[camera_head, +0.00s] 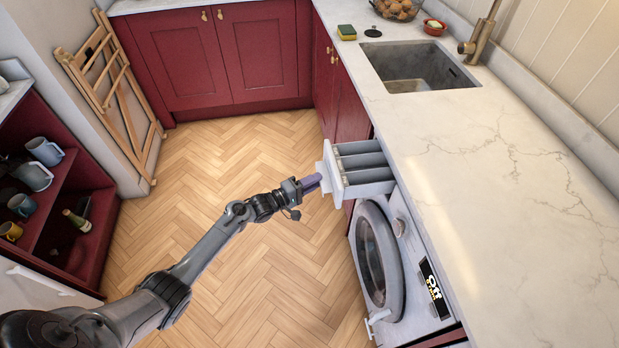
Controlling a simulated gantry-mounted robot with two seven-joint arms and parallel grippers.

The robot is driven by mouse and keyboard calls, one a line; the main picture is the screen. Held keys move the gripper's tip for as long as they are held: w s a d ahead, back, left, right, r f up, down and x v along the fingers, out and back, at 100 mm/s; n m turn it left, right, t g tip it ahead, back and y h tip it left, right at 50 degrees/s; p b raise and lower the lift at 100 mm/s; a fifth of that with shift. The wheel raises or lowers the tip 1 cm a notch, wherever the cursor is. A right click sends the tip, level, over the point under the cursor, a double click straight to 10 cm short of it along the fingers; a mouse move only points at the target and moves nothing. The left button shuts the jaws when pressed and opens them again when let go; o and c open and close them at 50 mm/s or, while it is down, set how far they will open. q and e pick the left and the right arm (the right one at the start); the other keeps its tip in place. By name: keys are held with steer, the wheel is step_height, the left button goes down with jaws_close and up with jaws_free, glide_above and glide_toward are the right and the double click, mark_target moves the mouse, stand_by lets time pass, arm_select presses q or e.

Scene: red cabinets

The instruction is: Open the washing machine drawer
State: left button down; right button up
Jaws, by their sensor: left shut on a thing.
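The washing machine (407,262) stands under the counter at the right, with its round door (378,255) facing the floor area. Its white detergent drawer (360,172) is pulled out at the top, and its inner compartments show. My left gripper (311,183) is at the drawer's front panel (331,176) and is shut on its front edge. The exact contact is small and partly hidden by the fingers. My right gripper is not in view.
The marble counter (500,200) runs along the right above the machine, with a sink (415,68) further back. Red cabinets (215,55) close off the back. A wooden rack (110,95) leans at the left wall, beside a shelf of mugs. The wooden floor (215,170) is clear.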

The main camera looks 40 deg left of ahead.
arm_select(q)
steer(key=shift+s+a+f, duration=0.1)
steer(key=shift+f, duration=0.35)
steer(key=c, duration=1.2)
jaws_free()
steer(key=shift+c, duration=0.2)
steer(key=shift+o, duration=1.1)
steer(key=shift+r, duration=0.2)
steer(key=shift+r, duration=0.1)
steer(key=p+v, duration=0.3)
steer(key=v, duration=0.7)
steer(key=shift+s+a, duration=0.15)
steer(key=shift+s, duration=0.25)
